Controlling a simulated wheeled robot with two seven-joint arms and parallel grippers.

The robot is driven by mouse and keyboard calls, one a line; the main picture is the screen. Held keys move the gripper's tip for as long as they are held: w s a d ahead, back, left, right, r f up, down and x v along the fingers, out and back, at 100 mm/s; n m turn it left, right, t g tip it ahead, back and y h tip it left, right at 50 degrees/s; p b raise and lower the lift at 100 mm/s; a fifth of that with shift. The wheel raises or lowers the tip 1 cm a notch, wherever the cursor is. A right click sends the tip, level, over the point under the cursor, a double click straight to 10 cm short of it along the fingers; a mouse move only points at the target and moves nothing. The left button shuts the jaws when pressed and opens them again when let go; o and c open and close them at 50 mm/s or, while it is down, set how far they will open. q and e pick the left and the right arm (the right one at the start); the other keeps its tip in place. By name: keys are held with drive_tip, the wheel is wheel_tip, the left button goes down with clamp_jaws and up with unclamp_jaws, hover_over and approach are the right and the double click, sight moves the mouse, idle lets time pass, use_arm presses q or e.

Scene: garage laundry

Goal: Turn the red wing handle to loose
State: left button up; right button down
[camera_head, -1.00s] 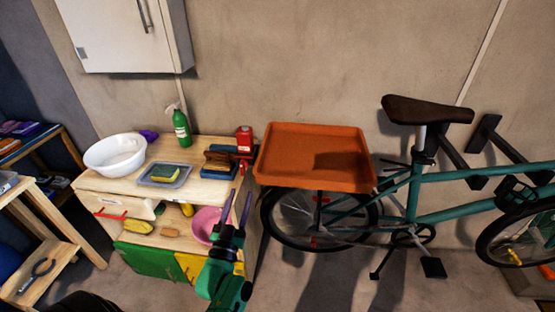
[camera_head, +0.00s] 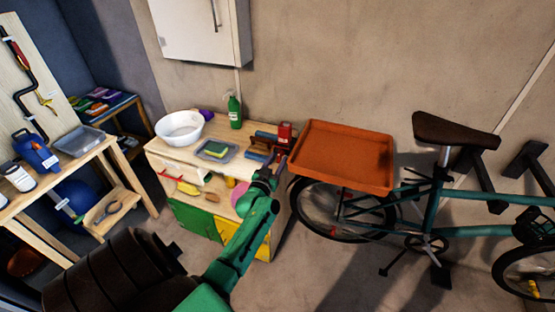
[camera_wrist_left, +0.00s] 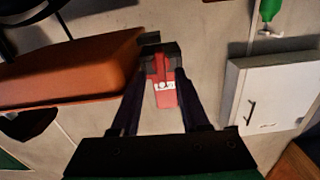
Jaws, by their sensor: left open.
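A small red object (camera_head: 284,131) stands at the back right of the wooden bench, beside the orange tray. I cannot make out a wing handle on it for sure. A red object with light marks (camera_wrist_left: 165,97) shows between my fingers in the left wrist view. My left gripper (camera_head: 279,172) is at the right end of the bench, in front of the red object in the head view. In the left wrist view the gripper (camera_wrist_left: 160,65) is open, its two dark fingers apart. No grip on the red object is visible. My right gripper is not in view.
The orange tray (camera_head: 345,132) is close to the right of my left gripper. A teal bicycle (camera_head: 470,231) stands at the right. The bench (camera_head: 232,133) carries a white bowl (camera_head: 180,137), a green bottle (camera_head: 234,112) and a sponge tray (camera_head: 202,150). A white cabinet (camera_head: 195,32) hangs above.

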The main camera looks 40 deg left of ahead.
use_arm(q)
drive_tip(key=shift+w+a+f, duration=0.25)
drive_tip(key=shift+w+a, duration=0.1)
drive_tip(key=shift+w, duration=0.05)
drive_tip(key=shift+s+d+r, duration=0.15)
drive_tip(key=shift+d+r, duration=0.05)
clamp_jaws()
drive_tip(key=shift+n, duration=0.8)
unclamp_jaws()
drive_tip(key=shift+f, duration=0.1)
drive_tip(key=shift+a, duration=0.1)
